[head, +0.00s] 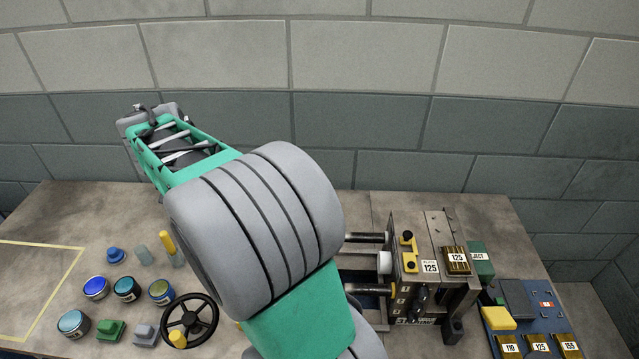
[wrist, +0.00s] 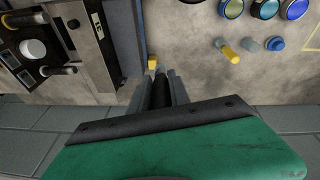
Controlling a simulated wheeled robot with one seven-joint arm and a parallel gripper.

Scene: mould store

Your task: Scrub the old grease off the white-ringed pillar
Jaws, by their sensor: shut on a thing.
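My gripper (wrist: 161,92) shows in the wrist view, its fingers shut on a dark thing (wrist: 158,84) that I cannot identify. A small yellow piece (wrist: 152,60) shows just beyond the fingertips; I cannot tell whether it belongs to the held thing. The mould's dark steel pillars stick out left of its plate in the head view, an upper one (head: 365,238) and a lower one (head: 371,289). They also show at the left of the wrist view (wrist: 57,71), apart from the gripper. I cannot make out a white ring or grease. In the head view my arm hides the gripper.
The mould block (head: 430,255) stands right of my arm. A blue tray (head: 515,320) is at the far right. Several paint-like jars (head: 127,289), a yellow-handled tool (head: 167,243) and a black handwheel (head: 190,321) stand left. The yellow-outlined area (head: 35,290) is clear. A block wall (head: 400,125) closes the back.

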